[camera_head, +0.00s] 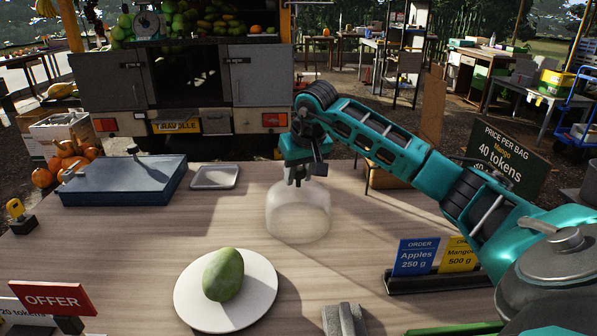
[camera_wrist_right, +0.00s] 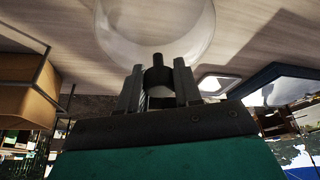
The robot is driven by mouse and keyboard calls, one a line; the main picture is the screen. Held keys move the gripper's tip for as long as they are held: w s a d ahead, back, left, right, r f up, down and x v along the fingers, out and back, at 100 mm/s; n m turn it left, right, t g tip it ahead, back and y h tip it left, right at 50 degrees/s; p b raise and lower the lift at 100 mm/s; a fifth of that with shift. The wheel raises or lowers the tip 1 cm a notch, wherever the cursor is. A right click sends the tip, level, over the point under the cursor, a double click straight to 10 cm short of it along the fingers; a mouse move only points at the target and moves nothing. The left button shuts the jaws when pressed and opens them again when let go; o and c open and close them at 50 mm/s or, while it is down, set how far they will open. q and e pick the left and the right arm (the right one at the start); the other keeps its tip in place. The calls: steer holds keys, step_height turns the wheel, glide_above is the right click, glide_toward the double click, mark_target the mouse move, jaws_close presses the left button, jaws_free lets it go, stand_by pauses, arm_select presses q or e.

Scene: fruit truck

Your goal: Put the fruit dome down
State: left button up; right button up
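The clear fruit dome (camera_head: 298,215) is over the middle of the wooden counter, behind the plate. My right gripper (camera_head: 297,180) is above it, with its fingers on both sides of the dome's dark knob. In the right wrist view the knob sits between the fingers of the right gripper (camera_wrist_right: 158,88), with the clear dome (camera_wrist_right: 155,30) beyond. I cannot tell whether the dome's rim touches the counter. A green mango (camera_head: 223,275) lies uncovered on a round white plate (camera_head: 262,300) in front of the dome. My left gripper is not in view.
A blue-grey case (camera_head: 125,182) and a small grey tray (camera_head: 215,177) stand at the back left. Order cards (camera_head: 415,257) stand in a dark holder at the right. A red offer sign (camera_head: 53,299) is at front left. The counter (camera_head: 215,225) between tray and plate is clear.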

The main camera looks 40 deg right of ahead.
steer(key=o, duration=0.4)
steer(key=shift+o, duration=0.2)
steer(key=shift+r, duration=0.1)
steer(key=shift+r, duration=0.3)
arm_select(q)
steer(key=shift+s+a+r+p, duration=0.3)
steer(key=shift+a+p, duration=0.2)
steer(key=shift+p, duration=0.45)
arm_select(e)
steer(key=v, duration=1.1)
steer(key=shift+r, duration=0.25)
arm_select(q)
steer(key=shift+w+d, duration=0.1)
arm_select(e)
steer(key=shift+s, duration=0.15)
